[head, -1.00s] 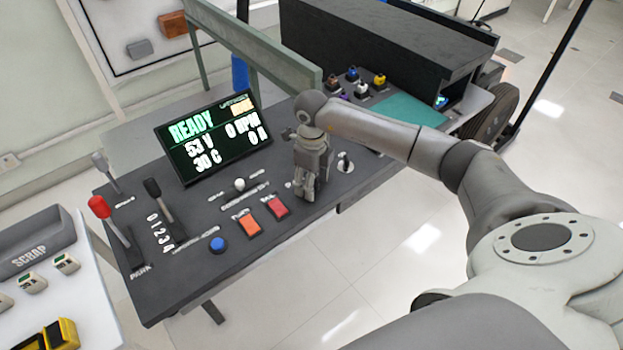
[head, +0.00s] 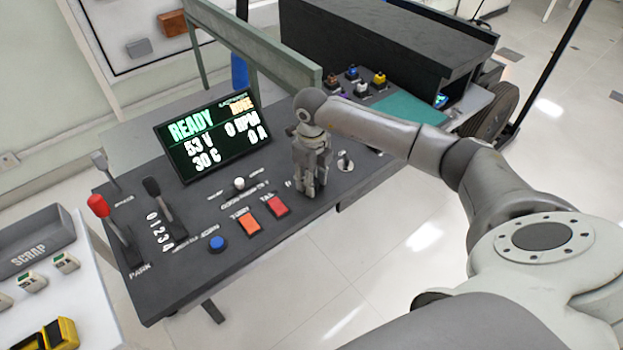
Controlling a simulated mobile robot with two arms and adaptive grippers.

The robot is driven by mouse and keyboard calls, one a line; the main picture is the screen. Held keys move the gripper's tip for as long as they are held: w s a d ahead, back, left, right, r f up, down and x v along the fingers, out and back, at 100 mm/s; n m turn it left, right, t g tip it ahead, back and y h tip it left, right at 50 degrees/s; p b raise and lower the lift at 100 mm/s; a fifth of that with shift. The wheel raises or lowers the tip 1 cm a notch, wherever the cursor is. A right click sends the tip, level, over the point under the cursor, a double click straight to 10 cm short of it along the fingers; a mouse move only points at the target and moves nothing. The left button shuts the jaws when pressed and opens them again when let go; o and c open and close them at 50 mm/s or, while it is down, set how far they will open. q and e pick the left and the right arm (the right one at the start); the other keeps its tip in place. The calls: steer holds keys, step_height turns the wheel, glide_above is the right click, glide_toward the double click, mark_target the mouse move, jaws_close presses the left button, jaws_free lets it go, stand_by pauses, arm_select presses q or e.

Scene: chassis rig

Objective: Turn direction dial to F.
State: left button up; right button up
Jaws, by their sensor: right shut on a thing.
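My right gripper (head: 313,192) points down at the dark console panel (head: 215,254), right of the red rocker switch. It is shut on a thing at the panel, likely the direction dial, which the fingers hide. Dial letters and the dial's setting cannot be read. My left gripper is not in view.
The display (head: 212,136) reads READY, 53 V, 30 C. A red-knobbed lever (head: 99,206), a black lever (head: 152,187), a blue button (head: 217,243), an orange switch (head: 245,224) and a red switch (head: 276,206) are on the panel. A metal key-like knob (head: 345,160) stands close right of my gripper.

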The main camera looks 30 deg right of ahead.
steer(key=m, duration=0.4)
steer(key=shift+m, duration=1.5)
steer(key=shift+w, duration=0.1)
steer(key=o, duration=1)
steer(key=shift+o, duration=0.2)
steer(key=shift+r, duration=0.15)
step_height(320, 180, up, 12)
